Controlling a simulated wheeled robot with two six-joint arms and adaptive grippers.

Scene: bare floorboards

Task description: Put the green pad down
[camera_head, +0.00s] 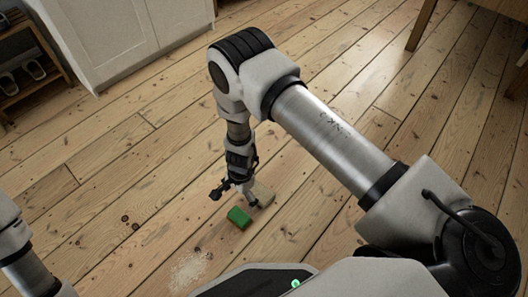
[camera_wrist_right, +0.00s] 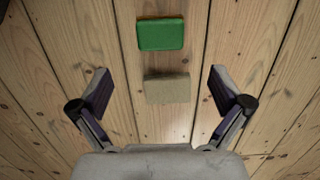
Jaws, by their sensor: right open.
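The green pad (camera_head: 239,217) lies on the floorboards just below my right gripper in the head view. In the right wrist view the green pad (camera_wrist_right: 161,34) lies flat, beyond the fingertips. A beige block (camera_wrist_right: 167,88) lies close beside it, apart by a small gap, between the open fingers as seen from the wrist. The beige block (camera_head: 263,193) is partly hidden behind the gripper in the head view. My right gripper (camera_head: 236,195) is open and empty, pointing down; its fingers (camera_wrist_right: 162,92) are spread wide. My left arm shows at the left edge, its gripper out of frame.
A pale patch of scattered crumbs or powder (camera_head: 188,270) lies on the floor near my base. A white cabinet (camera_head: 120,45) and a shoe rack (camera_head: 30,70) stand at the back left. A wooden leg (camera_head: 421,25) stands at the upper right. The floor left of the gripper is clear.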

